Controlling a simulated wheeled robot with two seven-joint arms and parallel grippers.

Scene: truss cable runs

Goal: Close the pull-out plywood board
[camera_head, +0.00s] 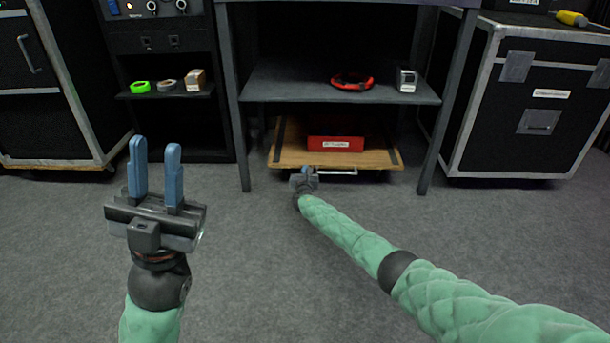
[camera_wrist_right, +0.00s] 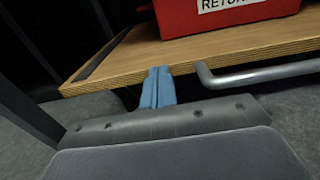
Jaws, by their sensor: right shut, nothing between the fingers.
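The pull-out plywood board (camera_head: 380,159) is low under the grey rack table, with its front edge out past the shelf above. A metal bar handle (camera_head: 337,172) is on its front; it also shows in the right wrist view (camera_wrist_right: 262,76). A red box (camera_head: 336,143) with a white label sits on the board. My right gripper (camera_head: 304,172) is shut and empty at the board's front edge, just left of the handle. In the right wrist view its blue fingers (camera_wrist_right: 158,88) overlap the edge; contact is unclear. My left gripper (camera_head: 154,165) is open and empty above the floor.
The rack's legs (camera_head: 448,100) stand either side of the board. Its middle shelf (camera_head: 300,84) holds a red-orange cable coil (camera_head: 352,82) and a small box (camera_head: 406,80). Black cases (camera_head: 530,100) flank it on the right. The carpet in front is clear.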

